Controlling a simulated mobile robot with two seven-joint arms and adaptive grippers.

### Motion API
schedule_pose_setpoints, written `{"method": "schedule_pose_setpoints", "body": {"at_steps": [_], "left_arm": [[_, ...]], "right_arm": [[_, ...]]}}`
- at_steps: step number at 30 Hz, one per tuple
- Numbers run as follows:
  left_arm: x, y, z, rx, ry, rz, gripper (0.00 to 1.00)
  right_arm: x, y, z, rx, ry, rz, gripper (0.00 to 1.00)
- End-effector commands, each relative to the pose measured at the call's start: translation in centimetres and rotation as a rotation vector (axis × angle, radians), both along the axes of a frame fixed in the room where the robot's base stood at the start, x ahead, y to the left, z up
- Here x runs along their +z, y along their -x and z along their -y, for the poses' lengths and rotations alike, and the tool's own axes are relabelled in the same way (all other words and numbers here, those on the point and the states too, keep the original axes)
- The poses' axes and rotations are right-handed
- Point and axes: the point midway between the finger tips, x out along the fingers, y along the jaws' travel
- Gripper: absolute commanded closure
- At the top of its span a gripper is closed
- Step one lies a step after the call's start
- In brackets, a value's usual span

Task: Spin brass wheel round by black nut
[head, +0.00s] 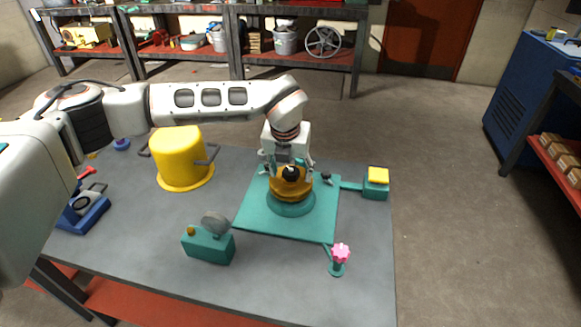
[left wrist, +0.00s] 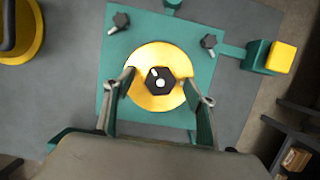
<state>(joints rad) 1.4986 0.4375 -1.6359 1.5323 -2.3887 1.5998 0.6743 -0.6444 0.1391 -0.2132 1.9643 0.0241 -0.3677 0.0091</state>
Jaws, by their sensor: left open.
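The brass wheel (head: 291,187) sits on a round teal base on a flat teal plate (head: 256,212). The black nut (head: 290,172) is at the wheel's centre; in the left wrist view the nut (left wrist: 160,81) is six-sided with a pale spot in its middle. My left gripper (head: 289,172) is above the wheel, pointing down. In the left wrist view its open fingers (left wrist: 160,88) stand on either side of the nut, over the brass wheel (left wrist: 150,54), with gaps between them and the nut. Whether the fingertips touch the wheel cannot be told. My right gripper is not in view.
A yellow block (head: 378,175) on a teal mount stands right of the plate, and a pink knob (head: 341,253) at its front right. A teal box with a grey disc (head: 214,222) stands at front left. A yellow pot (head: 180,160) stands behind left. Black bolts (left wrist: 209,41) rise from the plate.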

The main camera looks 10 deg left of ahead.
Motion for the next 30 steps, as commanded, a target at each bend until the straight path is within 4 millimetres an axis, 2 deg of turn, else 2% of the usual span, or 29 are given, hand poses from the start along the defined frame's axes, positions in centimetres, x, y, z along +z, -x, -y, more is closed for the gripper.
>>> {"method": "schedule_pose_setpoints", "body": {"at_steps": [2, 6, 7, 14, 30], "left_arm": [[0.1, 0.0, 0.0, 0.0, 0.0, 0.001, 0.44], [0.1, 0.0, 0.0, 0.0, 0.0, 0.0, 0.78], [0.1, 0.0, 0.0, 0.0, 0.0, 0.0, 0.84], [0.1, 0.0, -0.1, -0.028, 0.0, 0.0, 0.84], [0.2, -0.3, -0.3, -0.634, 0.001, 0.0, 0.84]], "right_arm": [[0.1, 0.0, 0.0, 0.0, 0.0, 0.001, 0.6], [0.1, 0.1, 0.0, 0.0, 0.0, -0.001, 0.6], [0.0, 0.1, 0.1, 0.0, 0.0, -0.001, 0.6], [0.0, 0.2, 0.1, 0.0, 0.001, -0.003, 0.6], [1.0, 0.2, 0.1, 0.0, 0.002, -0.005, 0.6]]}}
